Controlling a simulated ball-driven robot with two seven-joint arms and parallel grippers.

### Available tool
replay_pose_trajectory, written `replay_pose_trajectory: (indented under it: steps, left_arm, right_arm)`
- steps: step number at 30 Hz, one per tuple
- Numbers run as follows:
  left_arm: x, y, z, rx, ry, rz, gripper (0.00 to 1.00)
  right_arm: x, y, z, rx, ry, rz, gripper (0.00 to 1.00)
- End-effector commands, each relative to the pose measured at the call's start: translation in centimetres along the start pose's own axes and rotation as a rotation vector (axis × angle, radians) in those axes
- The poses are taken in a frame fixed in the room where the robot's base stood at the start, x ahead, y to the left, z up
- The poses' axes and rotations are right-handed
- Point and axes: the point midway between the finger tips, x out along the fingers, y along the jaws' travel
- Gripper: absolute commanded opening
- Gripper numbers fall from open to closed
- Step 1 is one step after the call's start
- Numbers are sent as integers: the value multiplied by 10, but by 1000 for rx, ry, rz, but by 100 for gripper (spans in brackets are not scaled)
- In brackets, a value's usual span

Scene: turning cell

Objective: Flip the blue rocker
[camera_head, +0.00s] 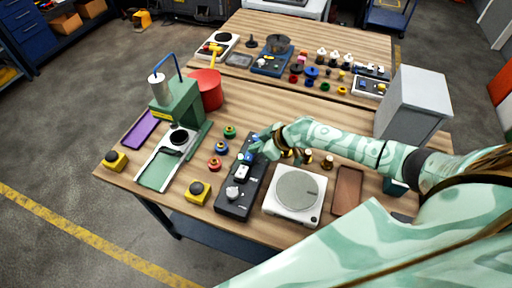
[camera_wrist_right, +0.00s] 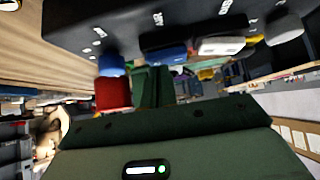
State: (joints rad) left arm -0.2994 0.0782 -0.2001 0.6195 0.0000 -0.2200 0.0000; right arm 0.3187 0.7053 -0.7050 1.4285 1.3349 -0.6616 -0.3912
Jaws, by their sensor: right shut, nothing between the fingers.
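The black control panel (camera_head: 233,208) lies on the near table and carries the blue rocker (camera_head: 248,157), a white rocker and a grey-white knob. In the right wrist view the blue rocker (camera_wrist_right: 165,54) sits beside the white rocker (camera_wrist_right: 222,45), with the knob (camera_wrist_right: 284,29) further right. My right gripper (camera_head: 257,152) is at the far end of the panel, close to the blue rocker. Its green fingers (camera_wrist_right: 152,86) are together and empty, just short of the rocker in that view; I cannot tell whether they touch. My left gripper is not in view.
A white round-plated device (camera_head: 297,190) stands right of the panel, with a brown tray (camera_head: 347,190) beyond. Green, blue and red knobs (camera_head: 214,163) and a yellow button box (camera_head: 198,192) stand left. A green press (camera_head: 178,105) and a grey cabinet (camera_head: 411,103) are further off.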

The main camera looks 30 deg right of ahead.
Motion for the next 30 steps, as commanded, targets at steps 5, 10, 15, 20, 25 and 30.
replay_pose_trajectory:
  steps: [5,10,15,20,25,30]
  left_arm:
    - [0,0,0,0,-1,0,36]
    - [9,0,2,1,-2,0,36]
    - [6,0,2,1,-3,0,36]
    - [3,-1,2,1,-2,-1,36]
    - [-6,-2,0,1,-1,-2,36]
    - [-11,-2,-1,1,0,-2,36]
  right_arm:
    - [0,0,0,0,0,0,0]
    - [5,2,5,0,-1,0,0]
    - [3,1,4,0,-2,-1,0]
    - [2,-2,4,1,-3,-2,0]
    - [0,-9,2,1,-4,-4,0]
    - [0,-15,1,1,-4,-4,0]
